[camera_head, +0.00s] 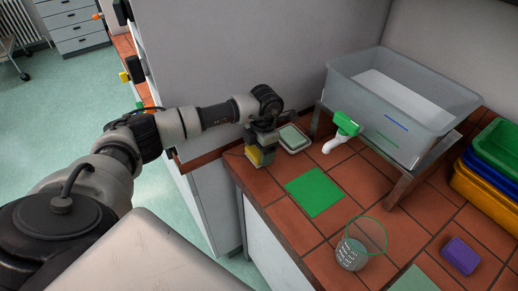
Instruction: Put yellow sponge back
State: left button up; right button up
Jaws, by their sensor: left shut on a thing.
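The yellow sponge (254,157) is between the fingers of my left gripper (262,150), at the left back corner of the tiled bench. The gripper is shut on it and points down, and its fingers hide part of the sponge. I cannot tell whether the sponge touches the tiles. A small pale tray (296,149) with a grey-green inside lies just right of the gripper. My right gripper is not in view.
A green square (314,192), a beaker with a green rim (351,256) and a purple block (460,256) are on the bench (428,205). A clear tank (385,119) with a green-handled tap (346,124) stands on a raised stand. Stacked coloured bins (483,192) are at the right.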

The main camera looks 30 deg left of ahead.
pick_arm(q)
jog(key=shift+f, duration=0.25)
jog(key=o, duration=0.9)
jog(key=shift+r, duration=0.1)
